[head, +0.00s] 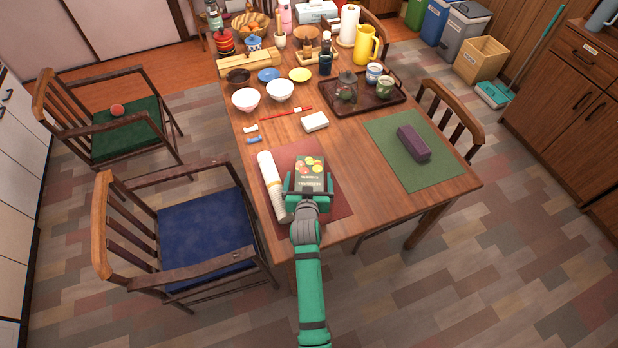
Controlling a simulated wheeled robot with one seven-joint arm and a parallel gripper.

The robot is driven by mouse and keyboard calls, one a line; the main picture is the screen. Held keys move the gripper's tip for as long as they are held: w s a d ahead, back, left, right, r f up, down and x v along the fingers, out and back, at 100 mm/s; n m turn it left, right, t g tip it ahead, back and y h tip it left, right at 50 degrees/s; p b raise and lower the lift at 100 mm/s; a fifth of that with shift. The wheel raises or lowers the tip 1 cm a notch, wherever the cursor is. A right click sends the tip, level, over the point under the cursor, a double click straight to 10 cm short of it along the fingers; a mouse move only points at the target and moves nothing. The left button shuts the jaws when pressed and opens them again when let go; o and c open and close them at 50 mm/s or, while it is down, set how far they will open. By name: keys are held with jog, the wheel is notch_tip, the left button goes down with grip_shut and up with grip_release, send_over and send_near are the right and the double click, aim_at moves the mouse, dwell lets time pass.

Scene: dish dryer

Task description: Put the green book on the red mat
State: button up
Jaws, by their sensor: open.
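The green book (310,169), dark with a picture of colourful fruit on its cover, lies over the red mat (333,205) at the near left end of the table. It seems to rest on the mat, but its near end and underside are hidden by my gripper. My gripper (309,187) is open at the near end of the book, with a finger at each side of it. From this view I cannot tell whether the fingers touch the book.
A white roll (270,182) lies along the red mat's left side. A purple case (413,143) lies on a green mat (440,172) to the right. A white box (315,122), bowls and a dark tray (385,106) stand farther back. Chairs flank the table.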

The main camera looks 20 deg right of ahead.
jog(key=v, duration=1.1)
jog(key=shift+f, duration=0.1)
jog(key=shift+a, duration=0.1)
